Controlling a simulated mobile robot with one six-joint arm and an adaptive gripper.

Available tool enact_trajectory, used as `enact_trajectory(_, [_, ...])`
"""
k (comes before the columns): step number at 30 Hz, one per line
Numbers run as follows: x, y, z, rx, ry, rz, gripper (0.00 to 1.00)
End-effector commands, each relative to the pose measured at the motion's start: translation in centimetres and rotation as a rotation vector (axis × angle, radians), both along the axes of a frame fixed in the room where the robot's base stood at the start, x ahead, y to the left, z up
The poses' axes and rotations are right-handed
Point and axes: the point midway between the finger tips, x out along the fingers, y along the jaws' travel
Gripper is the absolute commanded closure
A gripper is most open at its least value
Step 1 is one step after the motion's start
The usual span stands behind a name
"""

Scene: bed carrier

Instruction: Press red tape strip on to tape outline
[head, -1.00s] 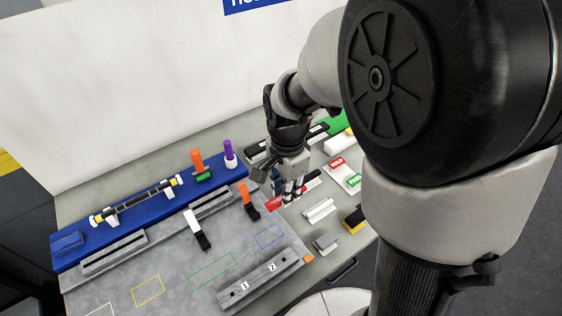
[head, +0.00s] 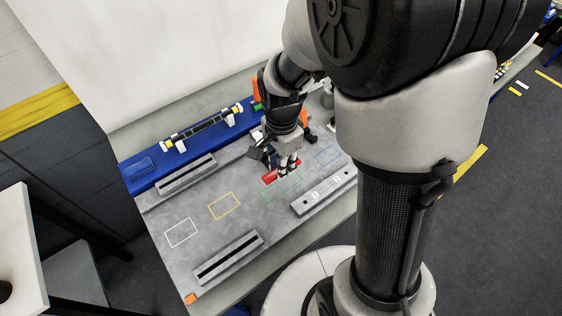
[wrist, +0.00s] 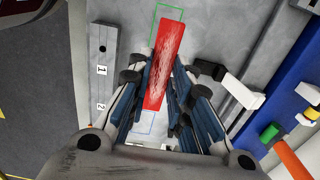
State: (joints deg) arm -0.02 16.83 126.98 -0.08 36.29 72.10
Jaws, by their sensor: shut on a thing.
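My gripper (head: 287,168) is shut on the red tape strip (head: 268,178) and holds it over the grey fixture plate. In the wrist view the strip (wrist: 165,60) runs lengthwise between the fingers (wrist: 163,98), its far end reaching past them. The green tape outline (head: 281,186) lies under and beside the strip; in the wrist view its far end (wrist: 168,6) shows beyond the strip. The blue outline (head: 327,155) is to the right, the yellow outline (head: 223,206) and white outline (head: 181,233) to the left. I cannot tell whether the strip touches the plate.
A grey block marked 1 and 2 (head: 324,190) stands near the plate's front edge. A slotted rail (head: 228,255) lies at front left, another (head: 186,174) at back left. A blue rack (head: 143,169) runs along the back. A white-and-black clamp (wrist: 223,78) stands close beside my gripper.

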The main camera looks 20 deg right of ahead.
Motion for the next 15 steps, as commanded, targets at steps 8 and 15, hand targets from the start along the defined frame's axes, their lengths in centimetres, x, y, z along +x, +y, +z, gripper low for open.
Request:
enact_trajectory(8, [0.0, 0.0, -0.1, 0.000, 0.000, 0.000, 0.90])
enact_trajectory(15, [0.0, 0.0, -1.5, 0.000, 0.001, 0.000, 0.90])
